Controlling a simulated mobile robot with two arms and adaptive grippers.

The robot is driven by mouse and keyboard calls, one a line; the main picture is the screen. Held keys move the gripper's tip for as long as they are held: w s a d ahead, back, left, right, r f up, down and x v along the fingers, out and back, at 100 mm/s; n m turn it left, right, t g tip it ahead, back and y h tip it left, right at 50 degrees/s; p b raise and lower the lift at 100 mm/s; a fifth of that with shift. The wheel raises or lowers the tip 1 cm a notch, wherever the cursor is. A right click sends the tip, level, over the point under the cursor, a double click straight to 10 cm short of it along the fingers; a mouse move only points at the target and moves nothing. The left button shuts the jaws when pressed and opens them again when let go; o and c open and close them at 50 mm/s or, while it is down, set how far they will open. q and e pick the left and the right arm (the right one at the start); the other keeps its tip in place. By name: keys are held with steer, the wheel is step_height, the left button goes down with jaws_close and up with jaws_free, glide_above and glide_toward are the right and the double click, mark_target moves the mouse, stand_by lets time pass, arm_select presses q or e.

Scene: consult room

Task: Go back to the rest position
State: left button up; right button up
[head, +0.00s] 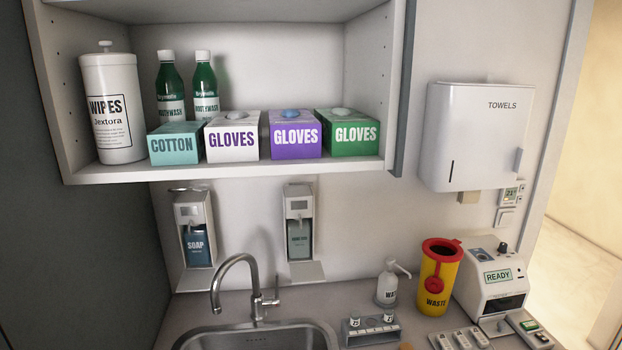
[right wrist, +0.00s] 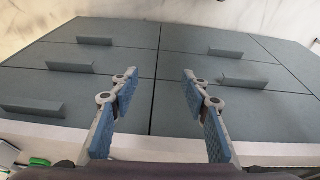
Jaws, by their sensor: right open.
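My right gripper (right wrist: 156,82) shows in the right wrist view, its two blue-padded fingers spread apart with nothing between them. It points at a grey drawer front (right wrist: 115,105) with several handles, and no contact with it can be made out. Neither gripper shows in the head view, and my left gripper is in no view.
The head view shows a counter with a sink (head: 255,338), a faucet (head: 238,280), a yellow waste bin (head: 436,280) and a white device (head: 490,280). Above are an open shelf (head: 240,172) with several boxes and bottles, and a towel dispenser (head: 475,140). A doorway opens at the right.

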steer(key=s+f+g+b, duration=0.1)
steer(key=s+f+b, duration=0.2)
steer(key=f, duration=1.2)
steer(key=s+f+b, duration=0.2)
steer(key=f+b, duration=0.1)
steer(key=f, duration=1.2)
steer(key=s+d+f+b, duration=0.1)
steer(key=s+f+b, duration=0.1)
steer(key=s+f, duration=0.5)
steer(key=s+d+f+g+b, duration=0.1)
steer(key=s+d+f+b, duration=0.1)
steer(key=s+f, duration=0.6)
step_height(320, 180, down, 2)
steer(key=shift+d+f, duration=0.15)
steer(key=shift+f, duration=0.05)
